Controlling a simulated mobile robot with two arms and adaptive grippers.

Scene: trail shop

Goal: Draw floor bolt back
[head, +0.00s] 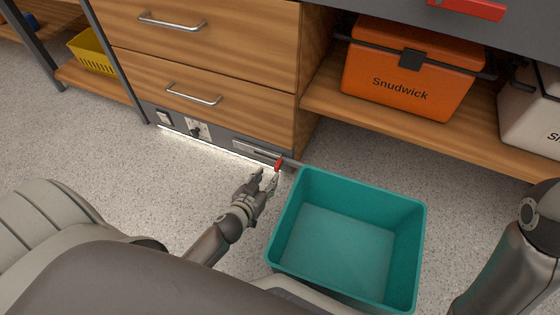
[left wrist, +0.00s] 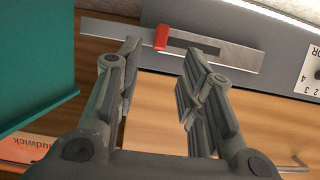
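The floor bolt is a flat metal bar and plate (head: 257,152) low on the grey plinth under the wooden drawers. Its red handle (head: 278,164) stands at the right end of the slot, near the cabinet corner. The left wrist view shows the handle (left wrist: 161,37) at one end of the dark slot and the bright plate (left wrist: 238,52). My left gripper (head: 266,175) is open in front of the handle. In the wrist view its fingertips (left wrist: 161,50) straddle the handle's line with gaps on both sides; contact does not show. My right gripper is out of view.
A teal bin (head: 415,225) stands on the floor just right of the bolt, close to my left gripper. An orange cooler (head: 412,70) and a pale cooler (head: 530,110) sit on the shelf. A switch (head: 165,118) and dial (head: 197,130) are left on the plinth. Floor at left is clear.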

